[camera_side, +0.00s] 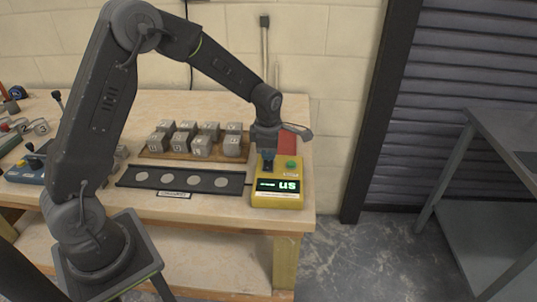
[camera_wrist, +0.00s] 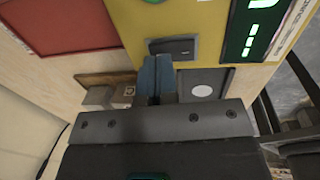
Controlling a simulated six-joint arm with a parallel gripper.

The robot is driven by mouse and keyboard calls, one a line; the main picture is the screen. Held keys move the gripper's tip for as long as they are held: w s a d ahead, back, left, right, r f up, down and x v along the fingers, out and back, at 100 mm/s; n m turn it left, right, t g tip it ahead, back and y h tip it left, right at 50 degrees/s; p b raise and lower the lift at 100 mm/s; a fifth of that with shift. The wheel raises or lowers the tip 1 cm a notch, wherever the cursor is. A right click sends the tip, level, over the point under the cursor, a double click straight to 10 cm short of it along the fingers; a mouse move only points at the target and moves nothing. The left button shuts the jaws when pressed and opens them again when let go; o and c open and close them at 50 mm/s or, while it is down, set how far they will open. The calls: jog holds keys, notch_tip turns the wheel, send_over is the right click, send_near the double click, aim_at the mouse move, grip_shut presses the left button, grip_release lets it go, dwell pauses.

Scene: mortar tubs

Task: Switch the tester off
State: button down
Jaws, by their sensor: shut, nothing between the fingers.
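The yellow tester (camera_side: 278,199) stands at the right end of the bench, its dark display lit with green characters. A round green button (camera_side: 291,164) is on its top. In the wrist view the yellow face (camera_wrist: 205,15) carries the lit display (camera_wrist: 258,28) and a dark switch in a grey frame (camera_wrist: 173,48). My gripper (camera_side: 267,166) points down over the tester, left of the green button. Its blue fingertips (camera_wrist: 155,62) are shut, empty and right at the switch's edge. I cannot tell if they touch it. The fingers hide part of the switch's surroundings.
Several grey numbered blocks (camera_side: 201,146) stand on a wooden board left of the tester. A black strip with pale discs (camera_side: 168,179) lies in front of them. A red panel (camera_wrist: 75,22) lies behind the tester. The bench's right edge is close by.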

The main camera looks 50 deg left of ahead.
aim_at(267, 170)
jog(key=shift+f, duration=0.5)
jog(key=shift+w+a+f, duration=0.1)
jog(key=shift+f, duration=0.2)
jog(key=shift+s+d+r, duration=0.2)
jog(key=shift+s+d, duration=0.35)
jog(key=shift+d, duration=0.05)
jog(key=shift+r, duration=0.15)
notch_tip(267, 170, up, 14)
jog(key=s+d, duration=0.1)
dwell(0.4)
jog(key=shift+s, duration=0.1)
